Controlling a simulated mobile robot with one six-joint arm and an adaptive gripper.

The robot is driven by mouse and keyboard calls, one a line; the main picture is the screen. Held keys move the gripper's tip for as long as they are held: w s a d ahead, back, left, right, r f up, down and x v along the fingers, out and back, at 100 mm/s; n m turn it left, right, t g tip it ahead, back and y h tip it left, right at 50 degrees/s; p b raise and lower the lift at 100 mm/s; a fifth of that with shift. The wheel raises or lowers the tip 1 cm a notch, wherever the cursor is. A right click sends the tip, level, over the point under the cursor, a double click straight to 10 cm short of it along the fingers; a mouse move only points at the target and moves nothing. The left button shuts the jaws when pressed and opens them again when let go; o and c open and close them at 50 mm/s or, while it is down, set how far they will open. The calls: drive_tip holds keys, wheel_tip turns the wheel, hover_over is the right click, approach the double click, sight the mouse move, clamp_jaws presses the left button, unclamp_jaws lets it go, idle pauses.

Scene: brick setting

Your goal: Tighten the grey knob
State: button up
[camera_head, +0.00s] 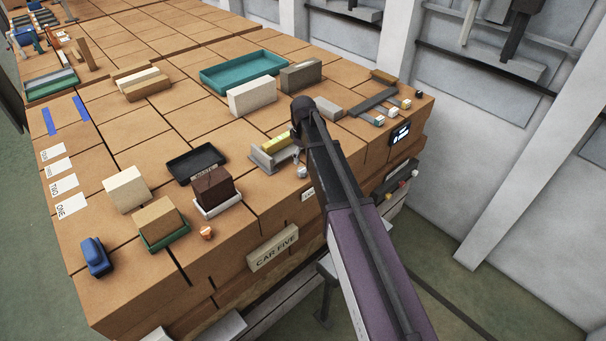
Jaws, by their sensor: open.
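A small pale grey knob (302,172) sits at the near right end of a grey vice-like holder (262,160), which has a yellow block (275,144) in it. I cannot tell how far the knob is turned. My arm reaches in from the lower right and passes just right of the knob. My gripper (297,131) is at the arm's dark far end, above and behind the knob and apart from it. The gripper is open, but its fingers are small and mostly hidden by the arm.
A dark brown block (213,188) on a white tray and a black tray (196,163) stand left of the holder. A white block (252,96) is behind it. Small knobs (379,121) end grey bars at right. Coloured knobs (402,184) are on the front face.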

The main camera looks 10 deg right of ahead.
sight(303, 170)
drive_tip(key=shift+f+b, duration=3)
drive_tip(key=shift+f, duration=0.3)
drive_tip(key=c, duration=1.1)
